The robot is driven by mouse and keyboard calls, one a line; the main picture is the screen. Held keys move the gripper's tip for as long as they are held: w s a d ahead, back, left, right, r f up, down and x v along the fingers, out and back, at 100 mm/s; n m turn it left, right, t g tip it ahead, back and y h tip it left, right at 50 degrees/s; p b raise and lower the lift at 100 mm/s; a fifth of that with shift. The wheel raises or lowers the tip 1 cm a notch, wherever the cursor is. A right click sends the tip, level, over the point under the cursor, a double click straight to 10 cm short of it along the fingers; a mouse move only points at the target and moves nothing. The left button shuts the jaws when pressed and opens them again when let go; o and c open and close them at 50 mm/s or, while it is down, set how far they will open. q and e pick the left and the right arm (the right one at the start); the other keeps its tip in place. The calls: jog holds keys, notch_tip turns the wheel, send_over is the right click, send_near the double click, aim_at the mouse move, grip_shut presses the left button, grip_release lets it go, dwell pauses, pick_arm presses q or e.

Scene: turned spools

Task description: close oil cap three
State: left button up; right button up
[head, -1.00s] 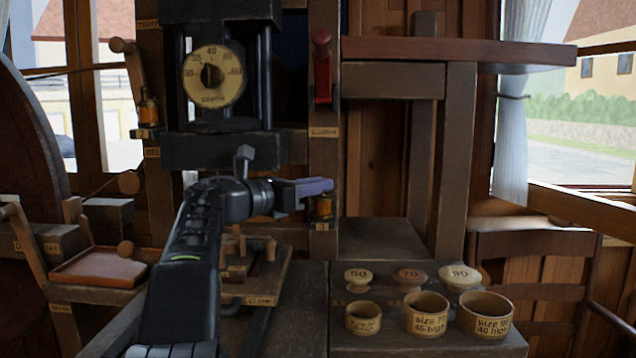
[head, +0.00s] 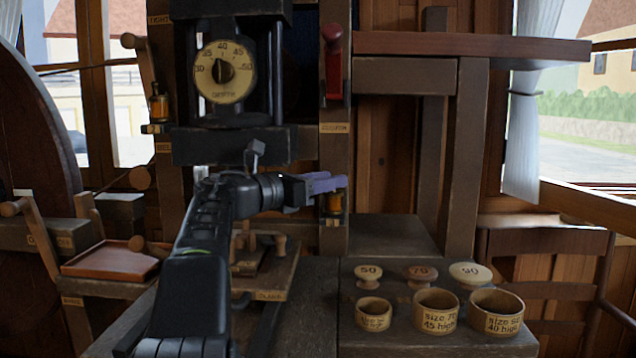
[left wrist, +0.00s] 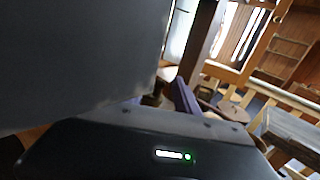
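A small amber oil cup (head: 335,203) sits on a bracket on the post, right of the dial, in the head view. Its top is hidden behind my gripper, so I cannot tell whether its cap is open or shut. My left gripper (head: 328,183) has purple fingers pointing right, at the top of this cup. Whether they touch it is unclear. Both fingers show close together, and the gap between them cannot be judged. In the left wrist view a purple finger (left wrist: 184,96) shows, with the cup not clearly seen. My right gripper is not in view.
Another amber oil cup (head: 158,106) stands on the left post. A depth dial (head: 224,71) and a red-handled lever (head: 333,65) are above my arm. Sized cups (head: 436,312) and numbered knobs (head: 420,273) stand on the bench at right. A reddish tray (head: 110,262) lies at left.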

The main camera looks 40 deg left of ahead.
pick_arm(q)
jog(key=s+a+b, duration=0.1)
jog(key=s+b, duration=0.4)
jog(key=s, duration=0.2)
jog(key=shift+s+b, duration=0.3)
jog(key=shift+a, duration=0.1)
dwell(0.4)
